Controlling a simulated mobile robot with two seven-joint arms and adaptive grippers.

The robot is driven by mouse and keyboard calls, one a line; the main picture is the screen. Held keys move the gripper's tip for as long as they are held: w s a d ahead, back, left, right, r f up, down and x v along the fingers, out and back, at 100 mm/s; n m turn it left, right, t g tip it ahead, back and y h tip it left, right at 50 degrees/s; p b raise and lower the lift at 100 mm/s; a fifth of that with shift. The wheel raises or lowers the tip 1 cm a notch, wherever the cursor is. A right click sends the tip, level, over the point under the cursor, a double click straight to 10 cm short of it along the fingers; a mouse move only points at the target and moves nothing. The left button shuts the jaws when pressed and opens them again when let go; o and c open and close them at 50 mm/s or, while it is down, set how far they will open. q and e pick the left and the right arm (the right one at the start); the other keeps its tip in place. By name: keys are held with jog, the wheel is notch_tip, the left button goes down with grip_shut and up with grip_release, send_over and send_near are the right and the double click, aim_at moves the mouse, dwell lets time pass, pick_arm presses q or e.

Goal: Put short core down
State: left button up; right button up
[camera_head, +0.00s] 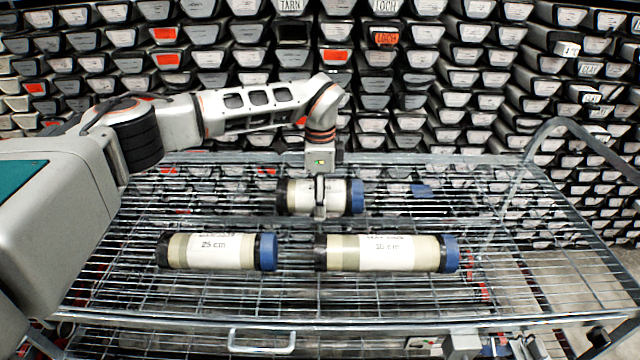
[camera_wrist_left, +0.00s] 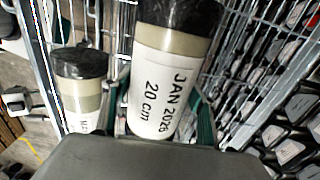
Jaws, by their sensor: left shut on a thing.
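The short core (camera_head: 340,194) is a pale cylinder with a black cap at the left end and a blue cap at the right. In the left wrist view its label on the short core (camera_wrist_left: 160,95) reads "JAN 2026, 20 cm". My left gripper (camera_head: 320,198) comes down from above and is shut around its middle. The core lies level over the rear part of the wire cart top (camera_head: 230,215); I cannot tell whether it touches the wires. My right gripper is not in view.
In front lie two more capped cores: one labelled 25 cm (camera_head: 212,251) at left, and a longer one (camera_head: 385,253) at right. Bare wire lies on both sides of the held core. A raised rail (camera_head: 525,160) bounds the right side; racked core trays (camera_head: 470,75) stand behind.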

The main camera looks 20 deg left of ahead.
pick_arm(q)
jog(key=shift+f, duration=2.15)
jog(key=shift+f, duration=0.15)
jog(key=o, duration=2.1)
jog(key=shift+f, duration=0.1)
notch_tip(320, 180, up, 12)
jog(key=shift+r, duration=0.15)
jog(key=shift+s, duration=0.15)
